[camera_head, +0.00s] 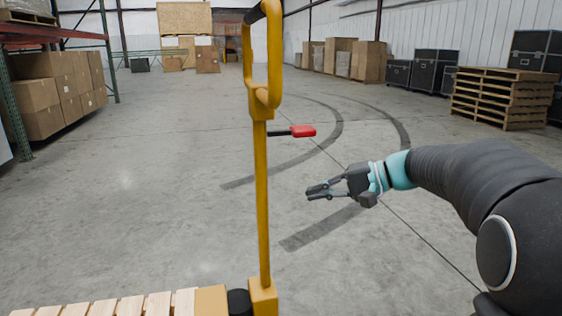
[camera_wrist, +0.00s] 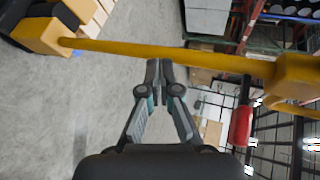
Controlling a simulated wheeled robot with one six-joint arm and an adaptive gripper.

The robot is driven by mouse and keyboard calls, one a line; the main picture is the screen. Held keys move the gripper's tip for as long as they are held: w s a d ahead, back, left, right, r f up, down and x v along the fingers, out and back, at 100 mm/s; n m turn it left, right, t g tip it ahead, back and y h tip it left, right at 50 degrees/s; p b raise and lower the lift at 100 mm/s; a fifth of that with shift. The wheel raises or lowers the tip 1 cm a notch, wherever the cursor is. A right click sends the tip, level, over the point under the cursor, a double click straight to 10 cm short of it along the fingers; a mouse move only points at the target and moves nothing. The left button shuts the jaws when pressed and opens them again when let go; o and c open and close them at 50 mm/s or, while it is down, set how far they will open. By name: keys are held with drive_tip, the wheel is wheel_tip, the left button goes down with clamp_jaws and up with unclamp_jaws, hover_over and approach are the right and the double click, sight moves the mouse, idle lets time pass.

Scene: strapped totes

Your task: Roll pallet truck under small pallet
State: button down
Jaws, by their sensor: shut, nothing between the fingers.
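The yellow pallet truck stands left of my gripper, its tall handle (camera_head: 262,200) upright with a loop grip (camera_head: 263,55) on top. A red-tipped lever (camera_head: 303,131) sticks out to the right from the handle. The truck's base (camera_head: 262,298) is at the bottom edge. The small wooden pallet (camera_head: 130,306) shows only its slats at the bottom left, next to the base; the forks are hidden. My gripper (camera_head: 312,191) is shut and empty, right of the handle and apart from it. In the wrist view the handle (camera_wrist: 170,55) crosses above the fingertips (camera_wrist: 158,70), and the red lever (camera_wrist: 241,125) is at the right.
Stacked wooden pallets (camera_head: 503,97) and black cases (camera_head: 435,70) stand at the right. Cartons (camera_head: 60,95) and a rack (camera_head: 108,50) are at the left. More boxes line the back. The middle floor is clear, with dark curved tyre marks.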

drive_tip(key=w+d+r+t+y, duration=0.2)
drive_tip(key=w+d+r+y, duration=0.15)
drive_tip(key=w, duration=0.55)
drive_tip(key=a+p, duration=0.1)
drive_tip(key=a, duration=1.1)
drive_tip(key=shift+w+a+f+p, duration=0.25)
drive_tip(key=shift+p, duration=0.1)
drive_tip(key=shift+f+y, duration=0.1)
drive_tip(key=shift+y, duration=0.15)
